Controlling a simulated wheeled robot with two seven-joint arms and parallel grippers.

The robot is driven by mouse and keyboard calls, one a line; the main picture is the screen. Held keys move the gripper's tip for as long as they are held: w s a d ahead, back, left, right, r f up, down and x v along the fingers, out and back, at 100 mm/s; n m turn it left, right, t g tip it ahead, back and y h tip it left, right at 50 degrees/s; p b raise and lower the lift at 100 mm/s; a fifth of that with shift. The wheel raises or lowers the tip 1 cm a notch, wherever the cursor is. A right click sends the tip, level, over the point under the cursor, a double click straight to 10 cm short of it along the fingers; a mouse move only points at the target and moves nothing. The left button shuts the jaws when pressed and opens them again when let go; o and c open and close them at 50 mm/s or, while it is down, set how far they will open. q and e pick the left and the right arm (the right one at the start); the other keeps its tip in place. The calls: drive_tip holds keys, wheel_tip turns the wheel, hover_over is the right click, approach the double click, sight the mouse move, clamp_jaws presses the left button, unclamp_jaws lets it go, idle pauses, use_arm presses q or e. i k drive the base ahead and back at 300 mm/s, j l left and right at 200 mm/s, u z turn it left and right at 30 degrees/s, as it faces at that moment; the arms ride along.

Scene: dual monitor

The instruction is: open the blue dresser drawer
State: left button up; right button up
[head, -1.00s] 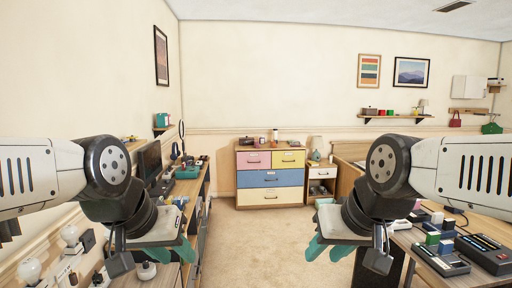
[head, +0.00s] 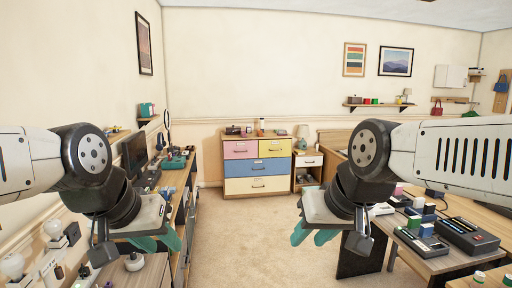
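The dresser (head: 228,183) stands against the far wall, with a pink, a yellow, a blue and a cream drawer front. The blue drawer (head: 242,169) spans the full width in the middle row, looks closed, and has a dark handle at its centre. My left gripper (head: 162,242) is at the lower left, over the left-hand desk. My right gripper (head: 312,236) is at the lower right, beside the right-hand desk. Both point down, far from the dresser, with teal fingers showing. The small finger gaps are hard to make out, and I see nothing held.
Carpet (head: 238,235) lies clear between the two desks up to the dresser. The left desk (head: 184,190) carries a monitor and tools. The right desk (head: 425,266) carries several devices and small blocks.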

sight(267, 166)
drive_tip(key=i+l, duration=1.05)
drive_tip(key=i, duration=0.7)
drive_tip(key=i+j+z, duration=0.15)
drive_tip(key=i, duration=1.2)
drive_tip(key=i+j, duration=0.15)
drive_tip(key=i, duration=0.35)
drive_tip(key=i+j+z, duration=0.1)
drive_tip(key=i, duration=0.45)
drive_tip(key=i+j+z, duration=0.1)
drive_tip(key=i+j, duration=0.15)
drive_tip(key=i, duration=0.25)
drive_tip(key=i+j, duration=0.25)
drive_tip(key=i, duration=0.25)
drive_tip(key=i+j+z, duration=0.15)
drive_tip(key=i+j, duration=0.9)
drive_tip(key=j, duration=0.4)
drive_tip(key=i+j, duration=0.1)
drive_tip(key=j, duration=0.4)
drive_tip(key=i, duration=0.5)
